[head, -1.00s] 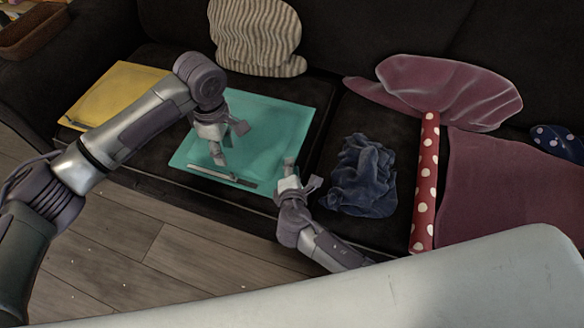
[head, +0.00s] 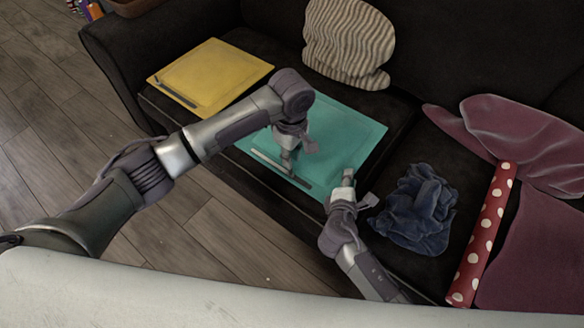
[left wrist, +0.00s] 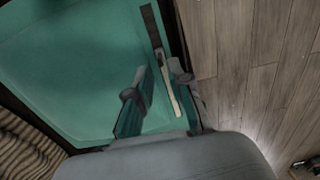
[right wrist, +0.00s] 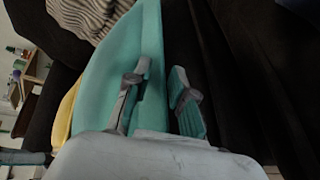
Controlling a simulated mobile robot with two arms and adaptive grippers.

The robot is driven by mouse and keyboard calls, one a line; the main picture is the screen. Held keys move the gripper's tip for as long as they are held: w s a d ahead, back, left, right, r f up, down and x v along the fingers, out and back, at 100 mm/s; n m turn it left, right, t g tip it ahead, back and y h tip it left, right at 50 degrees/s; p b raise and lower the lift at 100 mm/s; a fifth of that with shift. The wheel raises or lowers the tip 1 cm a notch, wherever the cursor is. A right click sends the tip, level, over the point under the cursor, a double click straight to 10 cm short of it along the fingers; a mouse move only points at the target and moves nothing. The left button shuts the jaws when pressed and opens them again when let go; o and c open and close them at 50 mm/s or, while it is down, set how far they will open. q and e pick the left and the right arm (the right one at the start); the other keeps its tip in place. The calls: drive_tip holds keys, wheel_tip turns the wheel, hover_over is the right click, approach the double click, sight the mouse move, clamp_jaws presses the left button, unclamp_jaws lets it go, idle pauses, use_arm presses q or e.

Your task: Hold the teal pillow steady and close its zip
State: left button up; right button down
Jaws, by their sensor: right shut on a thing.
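The teal pillow (head: 345,125) lies flat on the dark sofa seat. Its zip (head: 268,162) runs along the front edge, pale along one stretch and dark at the end towards my right gripper. My left gripper (head: 297,158) is above the front part of the pillow, near the zip. In the left wrist view its fingers (left wrist: 157,75) are apart, with the zip (left wrist: 166,80) showing between them; contact is unclear. My right gripper (head: 357,190) is at the pillow's front right corner, and its fingers (right wrist: 160,75) are shut on the pillow edge (right wrist: 153,85).
A yellow pillow (head: 215,75) lies to the left, and a striped cushion (head: 348,42) leans behind. A crumpled blue cloth (head: 415,210) lies close to the right of my right gripper. Beyond it are a red dotted roll (head: 483,235) and maroon cushions (head: 520,140). Wooden floor (head: 50,130) is in front.

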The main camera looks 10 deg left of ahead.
use_arm(q)
wheel_tip(320, 180, down, 6)
drive_tip(key=shift+r, duration=0.1)
clamp_jaws()
idle(0.5)
